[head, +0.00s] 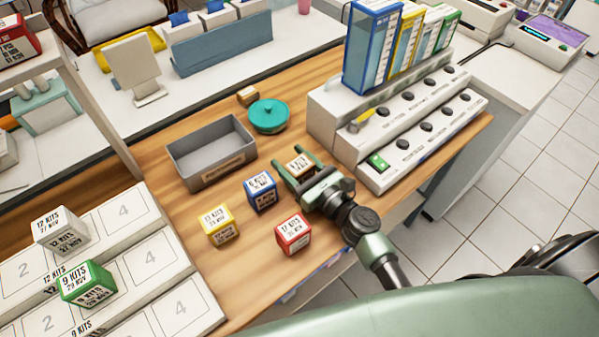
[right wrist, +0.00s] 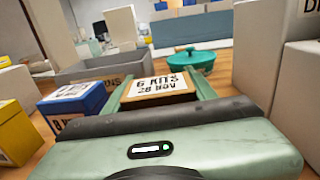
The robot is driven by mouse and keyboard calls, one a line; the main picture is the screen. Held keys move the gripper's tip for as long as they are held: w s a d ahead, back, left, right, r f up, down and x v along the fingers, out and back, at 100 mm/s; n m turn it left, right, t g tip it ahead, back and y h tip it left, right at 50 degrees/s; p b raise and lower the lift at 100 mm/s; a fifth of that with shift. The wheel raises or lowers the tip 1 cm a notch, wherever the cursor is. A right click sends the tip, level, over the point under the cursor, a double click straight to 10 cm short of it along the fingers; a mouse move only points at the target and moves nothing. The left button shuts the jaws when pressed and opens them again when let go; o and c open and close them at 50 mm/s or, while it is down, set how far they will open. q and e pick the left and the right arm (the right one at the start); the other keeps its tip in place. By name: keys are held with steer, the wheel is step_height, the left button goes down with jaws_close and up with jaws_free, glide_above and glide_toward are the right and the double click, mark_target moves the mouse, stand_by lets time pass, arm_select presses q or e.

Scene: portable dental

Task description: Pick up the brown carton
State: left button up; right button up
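The brown carton (head: 300,166), with a white label on top, is on the wooden table between the two fingers of my right gripper (head: 296,164). In the right wrist view the brown carton (right wrist: 160,88) reads "6 KITS 28 NOV", with one green finger along each side. The fingers lie close to its sides; whether they press on it is not clear. I cannot see its underside, so whether it is off the table is not clear. My left gripper is not in view.
A blue carton (head: 261,191), a yellow carton (head: 220,226) and a red carton (head: 293,234) stand nearby. A grey bin (head: 183,160) and teal lidded dish (head: 269,115) are behind. The white switch unit (head: 330,118) with binders stands close on the right.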

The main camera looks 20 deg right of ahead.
steer(key=c, duration=0.3)
steer(key=shift+r, duration=0.1)
steer(key=shift+r, duration=0.2)
step_height(320, 180, up, 20)
steer(key=p, duration=1.5)
steer(key=shift+f+p, duration=0.25)
steer(key=shift+p, duration=0.15)
steer(key=shift+a, duration=0.1)
